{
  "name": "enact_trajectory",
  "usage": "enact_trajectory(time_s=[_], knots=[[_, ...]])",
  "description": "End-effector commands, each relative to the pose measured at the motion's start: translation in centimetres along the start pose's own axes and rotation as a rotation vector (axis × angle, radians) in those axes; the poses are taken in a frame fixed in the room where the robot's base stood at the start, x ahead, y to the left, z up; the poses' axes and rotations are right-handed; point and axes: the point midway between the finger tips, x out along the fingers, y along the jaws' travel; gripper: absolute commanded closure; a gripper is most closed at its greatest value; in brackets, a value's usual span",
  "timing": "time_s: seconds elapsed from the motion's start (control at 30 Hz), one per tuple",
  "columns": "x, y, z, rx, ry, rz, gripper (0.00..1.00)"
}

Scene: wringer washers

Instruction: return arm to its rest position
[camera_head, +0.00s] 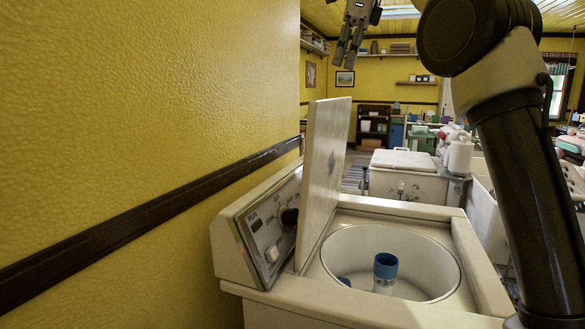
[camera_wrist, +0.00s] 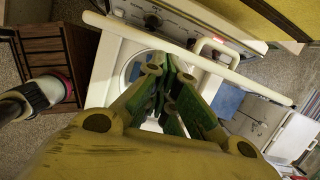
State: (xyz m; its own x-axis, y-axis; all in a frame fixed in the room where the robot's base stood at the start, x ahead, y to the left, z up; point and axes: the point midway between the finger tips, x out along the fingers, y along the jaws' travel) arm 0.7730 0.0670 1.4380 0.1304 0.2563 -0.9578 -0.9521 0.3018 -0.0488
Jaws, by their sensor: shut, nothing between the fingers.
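My gripper (camera_head: 344,58) is raised high above the washer in the head view, fingers pointing down, with nothing held. In the wrist view my gripper (camera_wrist: 166,62) has its fingers drawn together over the washer. The white washer (camera_head: 365,310) stands below with its lid (camera_head: 325,165) upright and its round tub (camera_head: 430,262) open. A blue-capped agitator post (camera_head: 385,268) stands in the tub. The control panel (camera_head: 270,228) is on the left of the machine. The tub is partly hidden behind my fingers in the wrist view.
A yellow wall (camera_head: 140,120) with a dark rail runs close on the left. A second white washer (camera_head: 405,184) with a closed lid stands behind, with white bottles (camera_head: 460,154) beside it. A brown slatted piece (camera_wrist: 48,62) shows in the wrist view.

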Motion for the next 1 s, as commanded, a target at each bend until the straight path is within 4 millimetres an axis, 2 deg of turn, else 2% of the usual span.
enact_trajectory(time_s=[0.1,0.23,0.47,0.67,0.8,0.9,1.0], knots=[[-0.7,1.0,-3.0,-0.155,0.004,-0.03,1.0],[-0.5,2.6,-7.3,-0.38,0.024,-0.071,1.0],[2.3,7.2,-15.8,-0.795,0.101,-0.127,1.0],[7.0,12.7,-23.6,-1.169,0.197,-0.141,1.0],[11.5,17.1,-29.0,-1.435,0.275,-0.126,1.0],[14.8,20.1,-32.4,-1.607,0.327,-0.106,1.0],[17.7,22.4,-34.9,-1.745,0.367,-0.083,1.0]])
